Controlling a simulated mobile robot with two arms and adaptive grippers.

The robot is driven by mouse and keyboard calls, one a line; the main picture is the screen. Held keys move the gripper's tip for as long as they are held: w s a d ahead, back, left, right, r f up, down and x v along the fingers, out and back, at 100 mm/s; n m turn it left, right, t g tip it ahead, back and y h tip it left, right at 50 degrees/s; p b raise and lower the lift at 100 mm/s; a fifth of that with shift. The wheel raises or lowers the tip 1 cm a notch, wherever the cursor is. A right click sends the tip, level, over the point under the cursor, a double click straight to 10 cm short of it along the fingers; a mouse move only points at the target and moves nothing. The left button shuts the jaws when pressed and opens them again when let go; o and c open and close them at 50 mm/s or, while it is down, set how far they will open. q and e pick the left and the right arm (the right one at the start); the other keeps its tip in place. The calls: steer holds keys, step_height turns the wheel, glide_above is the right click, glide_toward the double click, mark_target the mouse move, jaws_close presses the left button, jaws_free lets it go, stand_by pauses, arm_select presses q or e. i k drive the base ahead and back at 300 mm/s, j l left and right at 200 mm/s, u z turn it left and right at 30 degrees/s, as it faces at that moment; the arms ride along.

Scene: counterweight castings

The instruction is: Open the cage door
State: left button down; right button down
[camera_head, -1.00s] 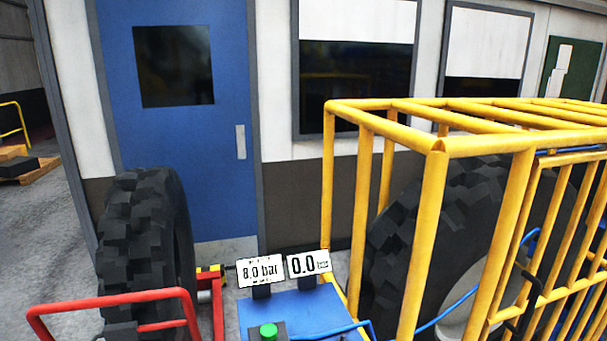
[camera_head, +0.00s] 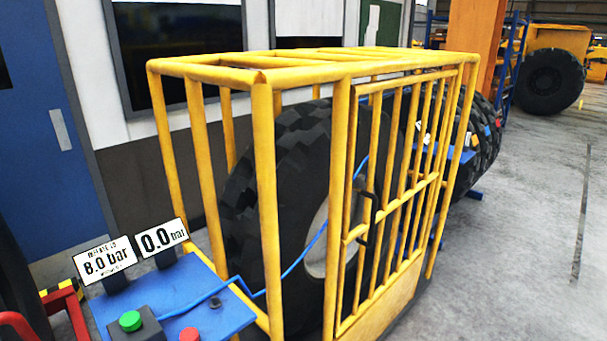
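The yellow cage (camera_head: 262,150) stands in the middle of the view, around a large black tyre (camera_head: 265,190) with a pale rim. Its barred door (camera_head: 401,200) is on the right-hand side and looks shut, flush with the frame. A dark handle (camera_head: 367,215) sits at the door's left edge. A blue hose runs from the blue control table (camera_head: 232,318) to the tyre inside the cage. Neither of my grippers shows in this view.
The control table at the lower left bears a green button (camera_head: 130,321), a red button (camera_head: 189,334) and signs reading 8.0 bar and 0.0 bar. More tyres (camera_head: 480,140) stand behind the cage. The grey floor (camera_head: 530,240) to the right is clear.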

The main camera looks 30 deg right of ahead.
mark_target(377, 86)
steer(key=z, duration=1.55)
